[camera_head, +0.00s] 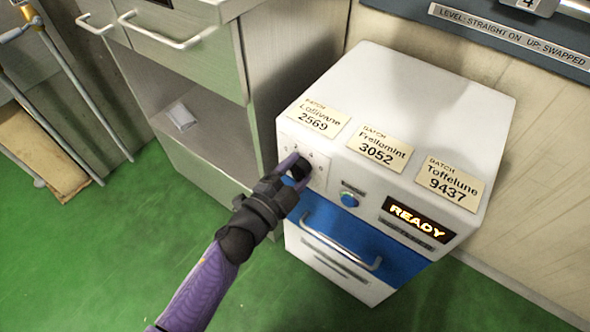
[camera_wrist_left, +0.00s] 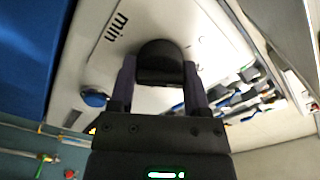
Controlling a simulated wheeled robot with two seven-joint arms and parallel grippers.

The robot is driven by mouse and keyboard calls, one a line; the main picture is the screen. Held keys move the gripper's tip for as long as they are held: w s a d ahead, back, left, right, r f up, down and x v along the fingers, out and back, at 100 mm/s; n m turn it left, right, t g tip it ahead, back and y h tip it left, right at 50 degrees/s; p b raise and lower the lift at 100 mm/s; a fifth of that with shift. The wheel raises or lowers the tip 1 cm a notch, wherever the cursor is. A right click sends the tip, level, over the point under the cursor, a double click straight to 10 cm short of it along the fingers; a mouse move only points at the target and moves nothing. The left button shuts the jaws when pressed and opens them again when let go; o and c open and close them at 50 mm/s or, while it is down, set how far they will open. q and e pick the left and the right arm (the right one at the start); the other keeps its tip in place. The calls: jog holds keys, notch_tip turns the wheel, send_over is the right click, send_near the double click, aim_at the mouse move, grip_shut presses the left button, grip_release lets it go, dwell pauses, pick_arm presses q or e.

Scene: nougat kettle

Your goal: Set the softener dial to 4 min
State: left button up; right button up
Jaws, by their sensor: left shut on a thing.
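The softener (camera_head: 425,95) is a white cabinet with a blue drawer and a lit READY display (camera_head: 418,219). Its dial (camera_head: 302,168) is a dark knob on a white numbered panel (camera_head: 318,180) at the cabinet's left front. My left gripper (camera_head: 292,172) is at the dial, covering much of it. In the left wrist view the two fingers (camera_wrist_left: 159,88) stand on either side of the black dial (camera_wrist_left: 160,60), shut on it. The word "min" shows on the panel beside it. The dial's setting cannot be read. My right gripper is in neither view.
A blue button (camera_head: 349,199) sits right of the dial, above the blue drawer's handle (camera_head: 340,243). Three batch cards, including Freltomint (camera_head: 376,147), lie on the cabinet's upper front. A grey cabinet (camera_head: 190,60) with an open shelf stands at left. Green floor is clear in front.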

pick_arm(q)
jog(key=m, duration=0.2)
jog(key=shift+f+m, duration=0.1)
jog(key=shift+m, duration=0.3)
jog(key=m, duration=0.2)
jog(key=shift+m, duration=0.4)
jog(key=m+b, duration=0.1)
jog(key=m, duration=0.3)
jog(key=shift+m, duration=0.5)
jog(key=o, duration=1.3)
jog(key=shift+m, duration=0.3)
